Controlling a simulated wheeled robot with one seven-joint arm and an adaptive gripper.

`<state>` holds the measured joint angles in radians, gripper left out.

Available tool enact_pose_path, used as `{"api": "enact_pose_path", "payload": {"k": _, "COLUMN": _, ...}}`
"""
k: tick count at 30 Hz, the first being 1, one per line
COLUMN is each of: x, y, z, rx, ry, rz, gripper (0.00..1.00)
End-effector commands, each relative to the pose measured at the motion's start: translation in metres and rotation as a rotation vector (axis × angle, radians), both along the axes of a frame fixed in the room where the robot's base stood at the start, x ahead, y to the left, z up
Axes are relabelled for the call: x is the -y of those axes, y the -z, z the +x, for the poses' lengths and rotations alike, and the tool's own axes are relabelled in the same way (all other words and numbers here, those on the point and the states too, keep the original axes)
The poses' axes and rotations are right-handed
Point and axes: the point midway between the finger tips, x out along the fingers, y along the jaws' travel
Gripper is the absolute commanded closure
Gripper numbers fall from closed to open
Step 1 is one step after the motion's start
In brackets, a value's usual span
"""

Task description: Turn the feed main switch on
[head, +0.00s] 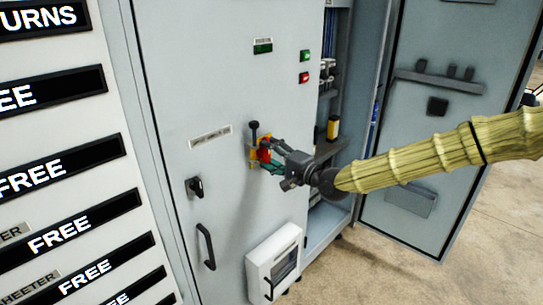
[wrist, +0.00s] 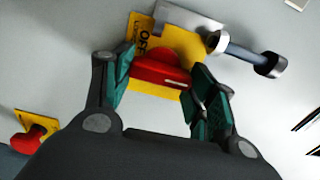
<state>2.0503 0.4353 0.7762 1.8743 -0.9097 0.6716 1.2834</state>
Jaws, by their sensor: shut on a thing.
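The feed main switch is a red rotary handle (wrist: 160,70) on a yellow plate (wrist: 182,42), on the door of a grey cabinet. "OFF" is readable on the plate's left part in the wrist view. In the head view the red handle (head: 264,150) shows small at the fingertips. My gripper (wrist: 163,82) is shut on the handle, one green-padded finger on each side of it. In the head view my gripper (head: 268,157) reaches it from the right. A metal pin with a round end (wrist: 245,53) sticks out beside the plate. The fingers hide part of the handle and plate.
The grey cabinet door (head: 225,90) carries a black lever handle (head: 206,246), a key-like knob (head: 196,187) and a white box (head: 272,262) low down. A second red knob (wrist: 28,139) shows in the wrist view. An open door (head: 420,130) stands at right.

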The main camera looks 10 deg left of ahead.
Motion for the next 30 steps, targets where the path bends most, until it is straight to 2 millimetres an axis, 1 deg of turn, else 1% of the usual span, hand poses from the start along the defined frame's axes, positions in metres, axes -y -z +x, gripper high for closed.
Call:
{"api": "enact_pose_path", "payload": {"k": 17, "x": 0.0001, "y": 0.0003, "z": 0.0003, "rx": -0.026, "ry": 0.001, "rz": 0.019, "gripper": 0.67}}
{"api": "enact_pose_path", "payload": {"k": 18, "x": 0.0001, "y": 0.0003, "z": 0.0003, "rx": -0.026, "ry": 0.001, "rz": 0.019, "gripper": 0.38}}
{"api": "enact_pose_path", "payload": {"k": 21, "x": 0.0000, "y": 0.0003, "z": 0.0002, "rx": -0.025, "ry": 0.000, "rz": 0.018, "gripper": 0.21}}
{"api": "enact_pose_path", "payload": {"k": 30, "x": -0.0001, "y": 0.0003, "z": 0.0000, "rx": -0.024, "ry": 0.000, "rz": 0.018, "gripper": 0.21}}
